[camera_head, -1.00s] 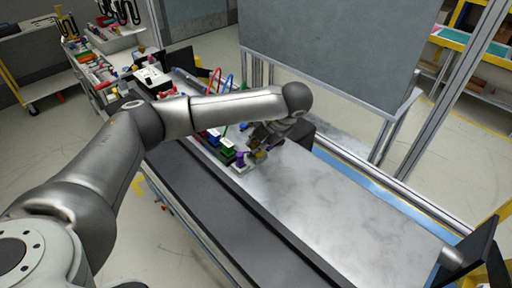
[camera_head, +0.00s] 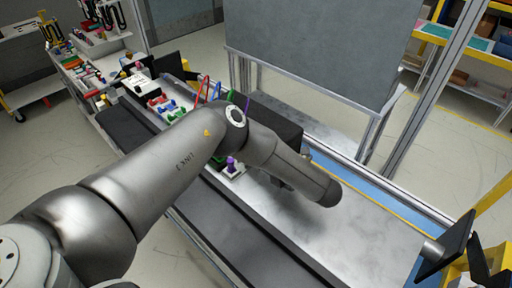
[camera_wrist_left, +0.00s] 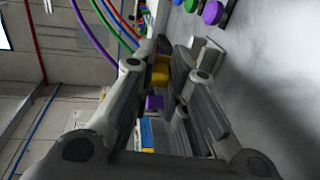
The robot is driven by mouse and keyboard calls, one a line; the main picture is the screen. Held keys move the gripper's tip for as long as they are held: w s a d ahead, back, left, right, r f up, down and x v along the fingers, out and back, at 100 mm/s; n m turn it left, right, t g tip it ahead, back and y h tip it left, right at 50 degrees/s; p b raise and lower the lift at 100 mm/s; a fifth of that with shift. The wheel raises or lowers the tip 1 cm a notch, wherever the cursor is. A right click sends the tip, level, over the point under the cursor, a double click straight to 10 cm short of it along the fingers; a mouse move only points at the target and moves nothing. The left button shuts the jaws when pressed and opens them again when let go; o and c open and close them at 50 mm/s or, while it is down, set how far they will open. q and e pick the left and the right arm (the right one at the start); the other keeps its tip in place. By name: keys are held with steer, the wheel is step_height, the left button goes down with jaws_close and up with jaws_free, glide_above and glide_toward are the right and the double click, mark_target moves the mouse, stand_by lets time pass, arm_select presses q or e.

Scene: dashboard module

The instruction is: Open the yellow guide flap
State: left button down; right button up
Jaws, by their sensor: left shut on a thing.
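The yellow guide flap (camera_wrist_left: 160,70) shows as a small yellow block in the left wrist view, between the fingers of my left gripper (camera_wrist_left: 168,60), which is shut on it. How far the flap is swung cannot be told. In the head view my left arm reaches across the dashboard module, and its forearm and wrist hide the gripper and the flap. A purple part (camera_wrist_left: 154,102) shows between the finger links in the wrist view. My right gripper is not in view.
A grey metal work surface (camera_head: 370,230) lies clear to the right. A purple connector (camera_head: 232,165) stands beside my arm. Red, blue, green and purple cables (camera_wrist_left: 92,35) run close by the gripper. A dark monitor (camera_head: 445,245) stands at the right end.

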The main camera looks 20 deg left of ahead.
arm_select(q)
steer(key=shift+s+d+f+t+y+p, duration=0.15)
steer(key=shift+d+t+y+p, duration=0.1)
steer(key=shift+y+p, duration=0.4)
steer(key=shift+d+f+t+y+p, duration=0.15)
steer(key=shift+d+t+y+p, duration=0.1)
steer(key=shift+y+p, duration=0.4)
steer(key=c, duration=1.4)
jaws_free()
steer(key=shift+c, duration=0.2)
steer(key=shift+f, duration=0.1)
